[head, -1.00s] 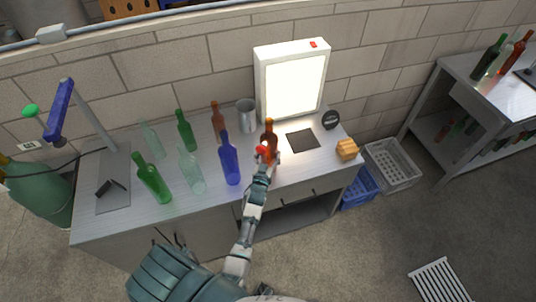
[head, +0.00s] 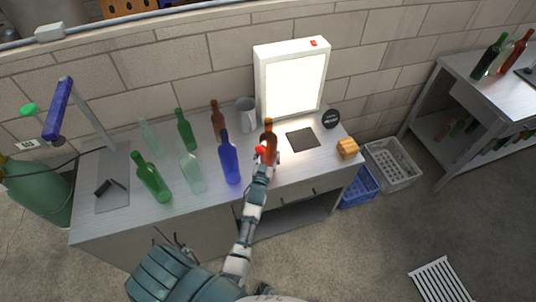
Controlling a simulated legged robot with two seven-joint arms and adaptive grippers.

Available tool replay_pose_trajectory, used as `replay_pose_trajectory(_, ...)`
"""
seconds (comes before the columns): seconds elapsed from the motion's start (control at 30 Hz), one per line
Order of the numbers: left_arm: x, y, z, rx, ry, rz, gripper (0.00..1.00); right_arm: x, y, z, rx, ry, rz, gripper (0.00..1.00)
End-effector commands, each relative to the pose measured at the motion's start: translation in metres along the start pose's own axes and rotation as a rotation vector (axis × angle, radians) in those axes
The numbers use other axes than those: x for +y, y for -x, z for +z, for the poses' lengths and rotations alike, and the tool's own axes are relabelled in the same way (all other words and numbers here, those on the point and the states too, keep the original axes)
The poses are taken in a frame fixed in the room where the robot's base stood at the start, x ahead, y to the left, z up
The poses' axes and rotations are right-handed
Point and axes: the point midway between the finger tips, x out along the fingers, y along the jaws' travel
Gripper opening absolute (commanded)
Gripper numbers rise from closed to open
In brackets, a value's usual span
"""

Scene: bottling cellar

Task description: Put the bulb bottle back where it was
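Bottles stand on the grey bench; which one is the bulb bottle I cannot tell for sure. An amber bottle (head: 269,131) stands upright, or nearly so, in front of the light box. My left gripper (head: 263,153), with red at its tips, is at this bottle's lower body. The fingers overlap the glass; whether they are closed on it is too small to tell. Another amber bottle (head: 217,118) stands further back. A blue bottle (head: 230,163), green bottles (head: 153,181) (head: 185,132) and pale clear bottles (head: 191,171) (head: 150,139) stand to the left. My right gripper is not seen.
The lit light box (head: 292,80) stands against the wall, with a metal jug (head: 245,114) beside it. A blue lamp stand (head: 58,110) is at the left.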

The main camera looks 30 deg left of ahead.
Motion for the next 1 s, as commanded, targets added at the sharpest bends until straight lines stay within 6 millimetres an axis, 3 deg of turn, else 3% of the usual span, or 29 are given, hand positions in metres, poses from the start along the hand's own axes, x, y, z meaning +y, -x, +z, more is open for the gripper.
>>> replay_pose_trajectory(0.1, 0.000, -0.001, -0.003, 0.011, 0.000, 0.000, 0.03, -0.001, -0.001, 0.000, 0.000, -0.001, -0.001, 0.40)
replay_pose_trajectory(0.13, 0.000, -0.001, -0.003, 0.010, 0.000, 0.000, 0.75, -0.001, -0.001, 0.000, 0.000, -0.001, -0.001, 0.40)
replay_pose_trajectory(0.23, 0.000, -0.001, -0.003, 0.008, 0.000, 0.000, 1.00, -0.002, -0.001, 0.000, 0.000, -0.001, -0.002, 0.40)
replay_pose_trajectory(0.63, 0.000, 0.003, 0.004, -0.007, -0.001, 0.000, 1.00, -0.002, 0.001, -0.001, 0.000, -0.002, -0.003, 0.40)
replay_pose_trajectory(1.0, 0.000, 0.030, 0.001, -0.004, -0.001, 0.000, 1.00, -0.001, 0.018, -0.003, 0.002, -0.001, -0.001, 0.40)
